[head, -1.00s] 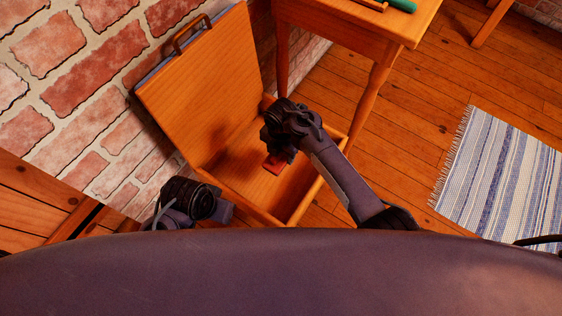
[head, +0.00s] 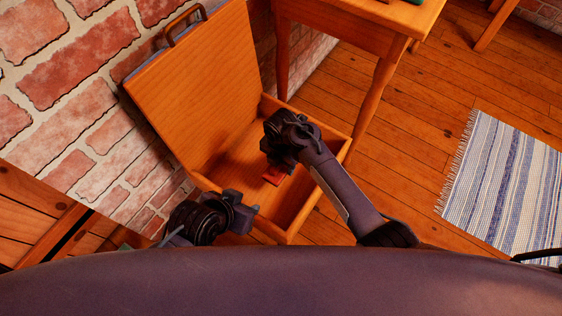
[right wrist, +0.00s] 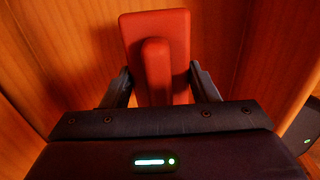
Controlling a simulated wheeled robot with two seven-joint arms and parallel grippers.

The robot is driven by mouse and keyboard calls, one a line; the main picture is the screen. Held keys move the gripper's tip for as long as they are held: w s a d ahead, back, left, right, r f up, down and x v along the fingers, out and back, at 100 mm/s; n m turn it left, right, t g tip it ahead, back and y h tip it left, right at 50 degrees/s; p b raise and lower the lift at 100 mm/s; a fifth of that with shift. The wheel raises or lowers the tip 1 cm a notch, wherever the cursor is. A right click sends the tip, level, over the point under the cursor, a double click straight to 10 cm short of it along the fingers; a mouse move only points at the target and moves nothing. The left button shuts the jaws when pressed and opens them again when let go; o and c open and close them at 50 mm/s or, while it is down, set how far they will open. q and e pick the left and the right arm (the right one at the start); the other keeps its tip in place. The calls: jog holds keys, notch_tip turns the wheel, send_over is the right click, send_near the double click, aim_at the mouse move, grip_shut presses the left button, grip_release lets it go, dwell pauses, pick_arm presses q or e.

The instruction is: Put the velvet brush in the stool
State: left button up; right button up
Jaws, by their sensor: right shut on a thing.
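The stool (head: 298,208) is an open wooden box, its hinged lid (head: 190,85) raised and leaning back toward the brick wall. The velvet brush (right wrist: 155,45) is a red block with a raised rounded grip. My right gripper (head: 276,166) reaches down into the stool and is shut on the brush; the red of the brush also shows in the head view (head: 274,176). In the right wrist view, the two fingers press the brush's sides, with wooden walls around. My left gripper (head: 243,212) is beside the stool's near left edge; its jaw opening cannot be made out.
A wooden table (head: 350,25) stands just behind the stool, with a red and a green item partly seen on its top. A brick wall (head: 80,90) is on the left. A striped rug (head: 500,180) lies on the wooden floor at right.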

jog(key=shift+f, duration=0.45)
jog(key=o, duration=1.2)
jog(key=shift+c, duration=0.2)
